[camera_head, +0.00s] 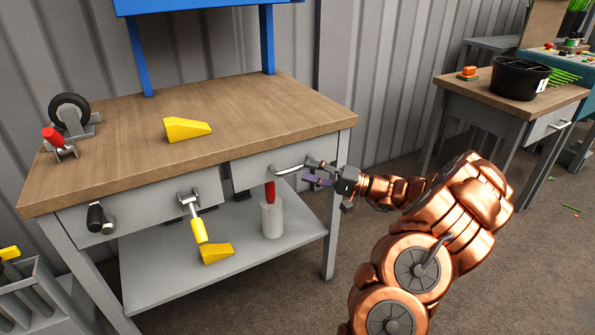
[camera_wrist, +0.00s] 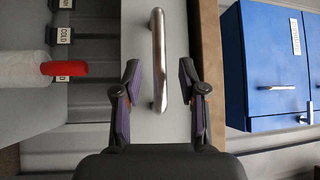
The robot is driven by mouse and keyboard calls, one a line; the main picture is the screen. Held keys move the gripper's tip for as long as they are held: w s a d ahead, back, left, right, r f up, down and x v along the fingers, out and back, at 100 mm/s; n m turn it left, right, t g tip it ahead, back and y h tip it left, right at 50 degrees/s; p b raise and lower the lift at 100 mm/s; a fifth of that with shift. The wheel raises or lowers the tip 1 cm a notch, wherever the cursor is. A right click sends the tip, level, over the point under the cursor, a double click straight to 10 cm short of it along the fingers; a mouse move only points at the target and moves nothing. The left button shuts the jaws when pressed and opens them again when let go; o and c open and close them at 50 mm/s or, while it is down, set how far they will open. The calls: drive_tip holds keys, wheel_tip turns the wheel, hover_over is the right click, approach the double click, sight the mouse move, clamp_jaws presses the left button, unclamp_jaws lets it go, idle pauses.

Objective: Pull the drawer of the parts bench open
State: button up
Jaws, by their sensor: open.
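The parts bench has a wooden top (camera_head: 250,112) and grey drawers below it. The right drawer (camera_head: 262,168) looks closed and has a silver bar handle (camera_head: 290,169). The left drawer (camera_head: 150,200) has a black-gripped tool and a yellow-handled tool hanging in front of it. My gripper (camera_head: 316,172) is at the right end of the right drawer's handle. In the wrist view the handle (camera_wrist: 158,60) runs between the open fingers of my gripper (camera_wrist: 158,95), with a gap on both sides. I cannot tell how deep the handle sits between them.
A yellow wedge (camera_head: 187,129), a caster wheel (camera_head: 70,112) and a red-handled clamp (camera_head: 57,143) are on the bench top. A grey bottle with a red top (camera_head: 271,215) and another yellow wedge (camera_head: 217,253) are on the lower shelf. A second table with a black pot (camera_head: 512,78) stands at right.

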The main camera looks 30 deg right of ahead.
sight(297, 168)
drive_tip(key=shift+b+x, duration=0.3)
drive_tip(key=shift+x, duration=1.9)
clamp_jaws()
